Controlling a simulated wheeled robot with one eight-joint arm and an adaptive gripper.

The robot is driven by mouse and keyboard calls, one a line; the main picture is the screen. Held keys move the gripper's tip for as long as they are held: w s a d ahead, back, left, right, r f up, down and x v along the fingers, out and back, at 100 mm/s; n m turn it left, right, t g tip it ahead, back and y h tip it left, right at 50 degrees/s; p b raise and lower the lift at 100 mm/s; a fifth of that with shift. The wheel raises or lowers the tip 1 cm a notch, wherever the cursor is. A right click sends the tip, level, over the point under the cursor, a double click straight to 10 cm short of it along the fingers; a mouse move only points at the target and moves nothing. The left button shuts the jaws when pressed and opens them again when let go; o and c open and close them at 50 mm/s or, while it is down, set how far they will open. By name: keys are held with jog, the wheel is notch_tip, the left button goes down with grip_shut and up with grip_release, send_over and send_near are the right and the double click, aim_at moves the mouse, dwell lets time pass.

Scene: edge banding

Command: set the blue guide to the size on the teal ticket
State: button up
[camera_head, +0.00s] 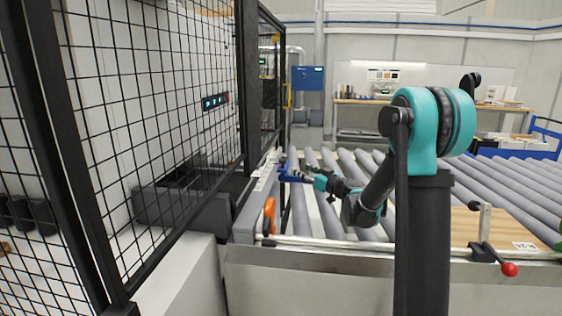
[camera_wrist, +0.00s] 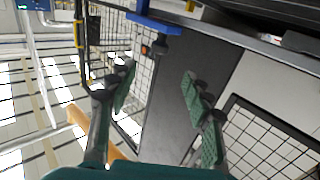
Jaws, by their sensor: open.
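The blue guide (camera_head: 284,172) stands at the left side of the roller conveyor in the head view. In the wrist view a blue piece that looks like the guide (camera_wrist: 152,25) crosses the top, beyond my fingertips. My gripper (camera_head: 303,177) is close to the guide in the head view; whether they touch cannot be told there. In the wrist view my gripper (camera_wrist: 158,86) has its two green-padded fingers wide apart, with nothing held between them. I cannot make out a teal ticket in either view.
A black mesh fence (camera_head: 150,110) stands on the left. Grey rollers (camera_head: 480,180) fill the right. A wooden board (camera_head: 468,228) lies on them, near a red-knobbed lever (camera_head: 509,269). An orange handle (camera_head: 269,215) is near the conveyor's front left corner.

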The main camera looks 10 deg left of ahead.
aim_at(285, 161)
jog(key=x, duration=1.4)
jog(key=shift+s, duration=0.1)
grip_shut()
